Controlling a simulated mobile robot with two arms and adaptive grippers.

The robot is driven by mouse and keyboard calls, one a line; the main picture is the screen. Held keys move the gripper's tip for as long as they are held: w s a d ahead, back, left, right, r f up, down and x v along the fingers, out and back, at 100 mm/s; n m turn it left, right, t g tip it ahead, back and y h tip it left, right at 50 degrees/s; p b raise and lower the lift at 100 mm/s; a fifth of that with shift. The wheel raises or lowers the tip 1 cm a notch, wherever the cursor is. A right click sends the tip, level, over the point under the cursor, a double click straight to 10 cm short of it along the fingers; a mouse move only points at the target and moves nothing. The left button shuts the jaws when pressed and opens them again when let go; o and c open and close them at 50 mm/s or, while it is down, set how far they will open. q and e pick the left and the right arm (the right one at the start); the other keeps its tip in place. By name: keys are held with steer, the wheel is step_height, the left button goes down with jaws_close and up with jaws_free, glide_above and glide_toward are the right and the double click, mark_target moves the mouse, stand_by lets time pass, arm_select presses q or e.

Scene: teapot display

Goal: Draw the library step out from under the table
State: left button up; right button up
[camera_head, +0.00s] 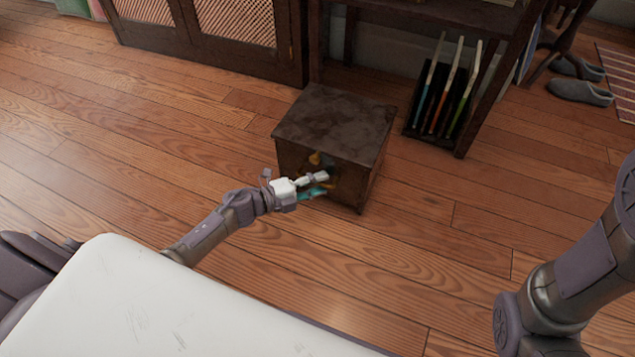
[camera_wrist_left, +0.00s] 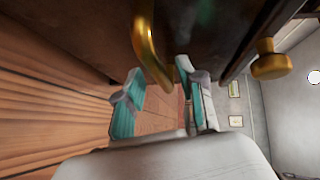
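The library step (camera_head: 335,122) is a dark wooden box in the middle of the head view, standing on the floor, mostly clear in front of the dark table (camera_head: 425,14). In the left wrist view its dark front fills the top, with a curved brass handle (camera_wrist_left: 145,45) and a round brass knob (camera_wrist_left: 272,67). My left gripper (camera_head: 318,185) is at the front face of the step. Its teal-padded fingers (camera_wrist_left: 160,97) are apart, with the lower end of the handle between them in the picture; contact cannot be told. My right gripper is out of view.
A rack of thin upright records or books (camera_head: 447,88) stands close to the right of the step. A dark cabinet with lattice doors (camera_head: 235,25) is behind left. Grey slippers (camera_head: 580,90) lie far right. The wooden floor (camera_head: 130,130) left and in front is clear.

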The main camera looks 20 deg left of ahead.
arm_select(q)
steer(key=shift+r, duration=0.1)
steer(key=v, duration=1.2)
